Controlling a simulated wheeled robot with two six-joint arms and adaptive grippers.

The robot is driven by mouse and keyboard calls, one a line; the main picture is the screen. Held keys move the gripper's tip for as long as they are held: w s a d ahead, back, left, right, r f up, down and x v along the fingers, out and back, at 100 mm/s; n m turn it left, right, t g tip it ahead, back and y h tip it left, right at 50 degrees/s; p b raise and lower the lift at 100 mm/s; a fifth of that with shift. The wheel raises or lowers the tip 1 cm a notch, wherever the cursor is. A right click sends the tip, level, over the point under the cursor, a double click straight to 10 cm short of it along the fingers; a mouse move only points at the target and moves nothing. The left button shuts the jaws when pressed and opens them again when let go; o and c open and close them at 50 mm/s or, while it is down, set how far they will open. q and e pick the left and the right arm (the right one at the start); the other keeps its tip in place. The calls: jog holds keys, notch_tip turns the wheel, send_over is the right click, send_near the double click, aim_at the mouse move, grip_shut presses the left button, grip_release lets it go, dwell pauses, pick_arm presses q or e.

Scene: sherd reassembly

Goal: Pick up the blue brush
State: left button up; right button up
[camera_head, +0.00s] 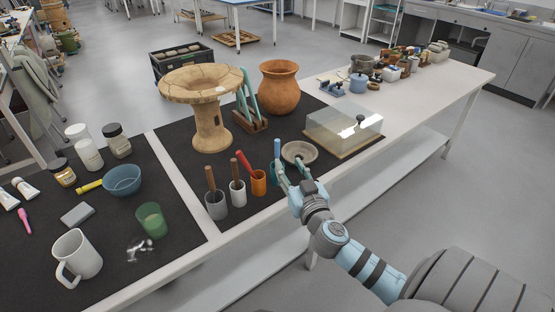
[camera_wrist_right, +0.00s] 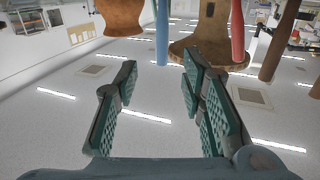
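The blue brush (camera_head: 277,149) stands upright at the right end of a row of handled tools on the dark mat; its lower part is hidden by my right gripper (camera_head: 291,174). In the right wrist view the blue brush (camera_wrist_right: 162,35) shows as a blue shaft between and beyond the fingertips of my right gripper (camera_wrist_right: 160,72). The two fingers are apart, with nothing between their pads. I cannot tell whether a finger touches the brush. My left gripper is not in view.
Left of the brush, a red-handled tool (camera_head: 245,164) stands in an orange cup (camera_head: 259,183), beside white (camera_head: 237,194) and grey (camera_head: 216,206) cups with wooden handles. A shallow bowl (camera_head: 299,153) lies close right. A clear case (camera_head: 344,128) and clay jar (camera_head: 279,89) stand behind.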

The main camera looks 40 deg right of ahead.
aim_at(278, 151)
jog(key=x, duration=0.6)
jog(key=f+x, duration=0.1)
jog(key=x, duration=0.2)
jog(key=shift+w, duration=0.45)
jog(key=shift+s+r, duration=0.1)
grip_shut()
